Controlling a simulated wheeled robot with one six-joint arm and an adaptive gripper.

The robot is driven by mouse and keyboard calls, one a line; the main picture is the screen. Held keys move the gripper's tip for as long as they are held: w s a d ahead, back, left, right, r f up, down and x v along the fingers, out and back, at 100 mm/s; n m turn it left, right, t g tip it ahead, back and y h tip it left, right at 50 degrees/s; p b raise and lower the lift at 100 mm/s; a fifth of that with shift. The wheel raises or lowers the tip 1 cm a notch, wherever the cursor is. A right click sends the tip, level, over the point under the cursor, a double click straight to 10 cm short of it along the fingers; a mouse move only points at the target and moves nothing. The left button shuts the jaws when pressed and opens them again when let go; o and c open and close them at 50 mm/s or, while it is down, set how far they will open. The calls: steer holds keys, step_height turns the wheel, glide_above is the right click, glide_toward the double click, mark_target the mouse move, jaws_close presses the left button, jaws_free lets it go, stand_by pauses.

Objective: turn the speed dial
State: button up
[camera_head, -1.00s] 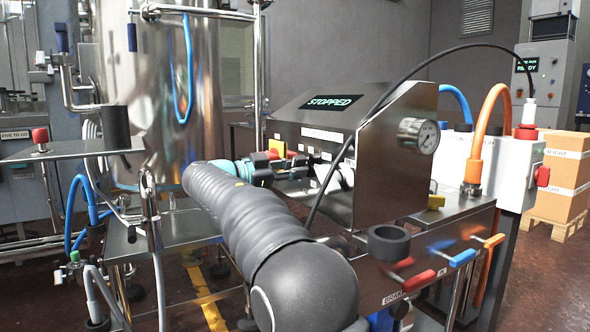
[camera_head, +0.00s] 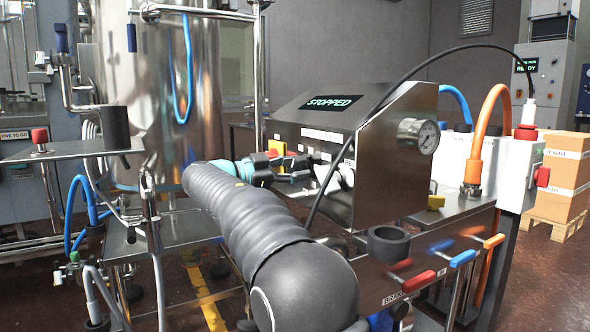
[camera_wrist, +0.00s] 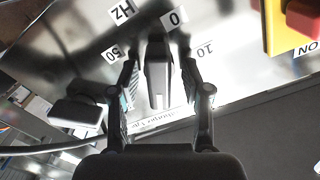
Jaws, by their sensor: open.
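The speed dial (camera_wrist: 157,82) shows in the wrist view as a dark and grey bar-shaped knob on a shiny metal panel. Labels "0", "10", "50" and "Hz" surround it, and its far end lies near the "0". My gripper (camera_wrist: 159,88) is open, with one finger on each side of the knob. Gaps show between the fingers and the knob. In the head view my gripper (camera_head: 281,165) is at the front of the control box (camera_head: 375,170), whose screen (camera_head: 332,102) reads "STOPPED". I cannot make out the dial there.
A red button on a yellow plate (camera_wrist: 292,25), labelled "ON", is right of the dial in the wrist view. In the head view a black cable (camera_head: 385,95) arches over the box, and a steel tank (camera_head: 160,90) stands left.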

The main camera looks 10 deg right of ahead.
steer(key=shift+a, duration=0.15)
steer(key=v, duration=1.1)
steer(key=shift+a, duration=0.35)
steer(key=shift+s, duration=0.2)
